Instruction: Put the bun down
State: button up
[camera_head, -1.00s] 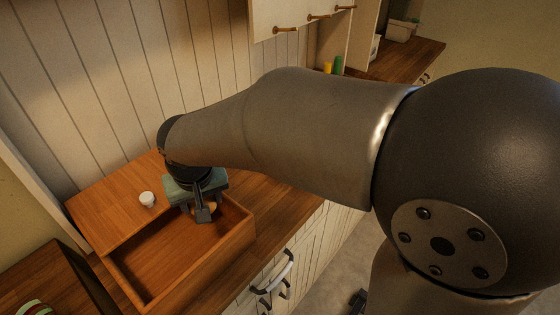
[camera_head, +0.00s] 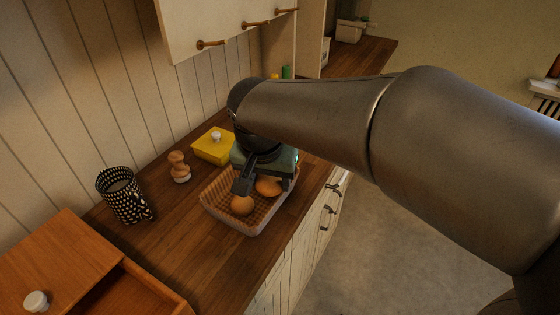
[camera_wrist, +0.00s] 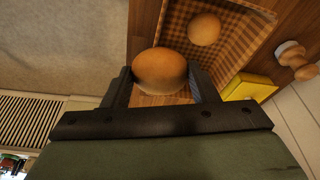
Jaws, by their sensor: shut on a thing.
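My gripper (camera_head: 266,186) is shut on a round brown bun (camera_head: 268,186), which also shows between the two fingers in the wrist view (camera_wrist: 160,70). The held bun is at the end of a checked-cloth-lined basket (camera_head: 219,211) on the wooden counter. In the wrist view the basket (camera_wrist: 231,56) lies behind and beside the bun. I cannot tell whether the held bun touches the basket. A second bun (camera_head: 242,205) lies in the basket and shows in the wrist view (camera_wrist: 204,29). My gripper hides the far part of the basket in the head view.
A yellow dish with a white knob (camera_head: 211,149) stands just behind the basket. A wooden mill-like item (camera_head: 179,167) and a black-and-white mug (camera_head: 124,195) stand to the left. A wooden box (camera_head: 70,262) is at lower left. The counter between mug and basket is clear.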

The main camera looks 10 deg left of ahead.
jog(key=w+a+f, duration=0.1)
jog(key=w+f, duration=0.1)
jog(key=w, duration=0.1)
jog(key=w+a+f+p, duration=0.1)
jog(key=w+a+f, duration=0.1)
jog(key=w+f, duration=0.1)
jog(key=w+a+f+p, duration=0.1)
jog(key=w+f, duration=0.2)
jog(key=w, duration=0.1)
jog(key=shift+w+a+f, duration=0.15)
jog(key=shift+a+f, duration=0.05)
jog(key=shift+a, duration=0.15)
jog(key=shift+w+f, duration=0.15)
jog(key=shift+f, duration=0.1)
jog(key=shift+s+p+x, duration=0.15)
jog(key=shift+p+x, duration=0.05)
jog(key=shift+x, duration=0.6)
jog(key=shift+s+p+x, duration=0.2)
jog(key=shift+x, duration=0.55)
jog(key=shift+a+f, duration=0.1)
jog(key=shift+f, duration=0.05)
jog(key=shift+f, duration=0.15)
jog(key=o, duration=1)
